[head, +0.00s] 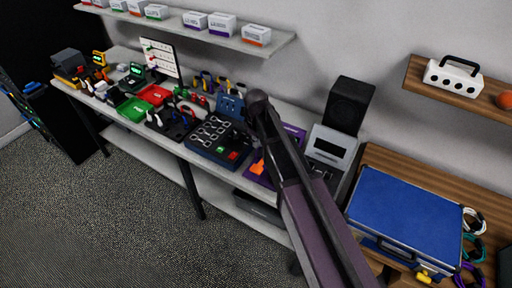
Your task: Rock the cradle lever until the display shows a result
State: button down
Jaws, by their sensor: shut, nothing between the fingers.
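A purple station with an orange part (257,168) stands toward the right end of the grey bench. The orange part may be the cradle lever, but it is too small to tell. A purple panel (293,130) shows behind my arm and is partly covered by it. I cannot make out a display with a result on this station. My arm crosses in front of it from the lower right, with a dark joint near the bench's back. My gripper is not visible; the arm may hide it.
Left along the bench are a dark blue box (213,142) with a red and a green patch, a red tray (153,95), a green tray (134,109) and several small devices. Right are a grey machine (331,145), a black speaker (349,104) and a blue case (404,215). The carpet in front is clear.

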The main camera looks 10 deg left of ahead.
aim_at(256, 168)
jog(key=shift+f+b, duration=6.5)
jog(key=shift+f, duration=0.2)
